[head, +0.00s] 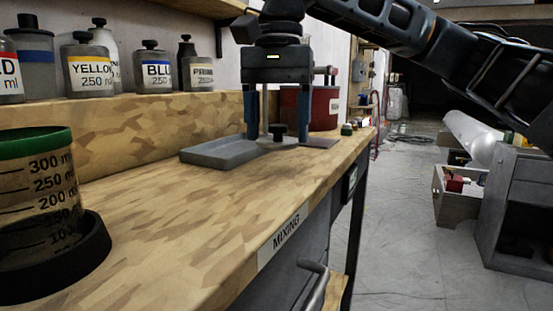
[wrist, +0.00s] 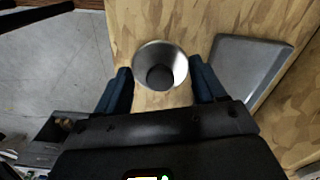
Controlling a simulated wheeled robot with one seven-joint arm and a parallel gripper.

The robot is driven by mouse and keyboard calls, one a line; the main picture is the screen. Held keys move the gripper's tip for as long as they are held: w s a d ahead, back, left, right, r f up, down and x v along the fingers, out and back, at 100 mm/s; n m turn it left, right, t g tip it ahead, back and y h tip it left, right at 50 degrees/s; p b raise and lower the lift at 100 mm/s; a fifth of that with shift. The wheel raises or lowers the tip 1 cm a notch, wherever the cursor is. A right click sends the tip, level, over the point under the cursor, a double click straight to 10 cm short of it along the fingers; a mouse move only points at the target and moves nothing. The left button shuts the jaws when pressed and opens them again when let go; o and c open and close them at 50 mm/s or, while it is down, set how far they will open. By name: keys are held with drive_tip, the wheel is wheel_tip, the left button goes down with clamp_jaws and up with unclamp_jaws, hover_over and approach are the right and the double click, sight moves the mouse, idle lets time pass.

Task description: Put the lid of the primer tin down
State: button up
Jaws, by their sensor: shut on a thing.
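My gripper (head: 277,135) points down over the bench and is shut on the lid (head: 290,145), a silvery disc with a black knob. In the wrist view the lid (wrist: 147,54) sits between the blue fingers, its knob near the middle. The lid looks level and low, just right of a grey tray in the head view; I cannot tell whether it touches the bench top. A red tin (head: 322,107) with a white label stands behind my gripper, partly hidden by a finger; its label is unreadable.
The shallow grey tray (head: 222,153) lies beside the lid, and shows in the wrist view (wrist: 245,68). Labelled bottles (head: 90,70) line the back ledge. A green-rimmed measuring cup (head: 38,190) stands in a black ring at front left. The bench top (head: 190,220) in front is clear.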

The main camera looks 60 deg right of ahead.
sight(276, 133)
drive_tip(key=shift+a+f+b, duration=0.15)
drive_tip(key=shift+f+b, duration=0.8)
drive_tip(key=shift+f, duration=1.1)
drive_tip(key=shift+f, duration=0.1)
drive_tip(key=o, duration=1)
wheel_tip(276, 133, up, 12)
drive_tip(key=p, duration=0.5)
